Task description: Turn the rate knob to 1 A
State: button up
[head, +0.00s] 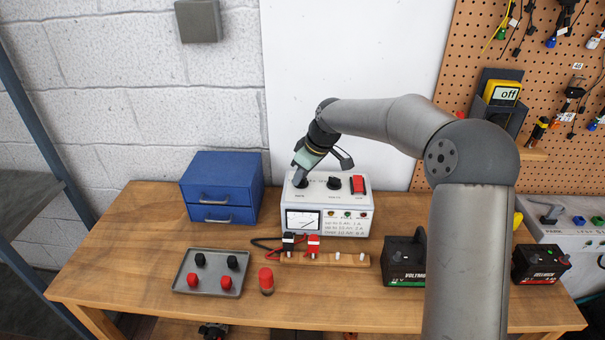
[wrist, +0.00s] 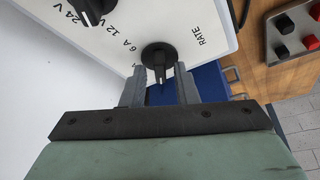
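The white charger (head: 336,200) stands on the bench with knobs on its top panel. The black rate knob (wrist: 158,56) is beside the printed words "RATE" and "6 A" in the wrist view. Its bar points down the picture, toward my gripper. My gripper (wrist: 159,68) is at this knob, with its two fingers apart, one on each side of it. I cannot tell whether the fingertips touch it. In the head view, my gripper (head: 299,174) is tilted down over the left end of the panel and mostly covers the knob. No "1 A" mark is readable.
A second black knob (head: 333,183) and a red switch (head: 357,184) are to the right on the panel. A blue drawer box (head: 220,187) stands close on the left. Black and red clamps sit on a wooden strip (head: 325,259) in front. A tray (head: 200,286) is front left.

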dwell(0.3)
jog(key=b+v, duration=0.1)
jog(key=v, duration=1.6)
jog(key=shift+r+b, duration=0.25)
jog(key=shift+b, duration=0.15)
jog(key=s+d+f+m+h, duration=0.1)
jog(key=s+d+f+m, duration=0.3)
jog(key=s, duration=0.8)
jog(key=s+d+f+m+g+h, duration=0.1)
jog(key=s+d+f+m, duration=0.3)
jog(key=s+f, duration=0.4)
jog(key=s+d+f+m+h, duration=0.2)
jog(key=s+f, duration=0.4)
jog(key=s, duration=0.9)
jog(key=shift+s+d+f+m+g, duration=0.15)
jog(key=shift+s+d+m+g, duration=0.2)
jog(key=shift+d+m, duration=0.65)
jog(key=shift+w, duration=0.1)
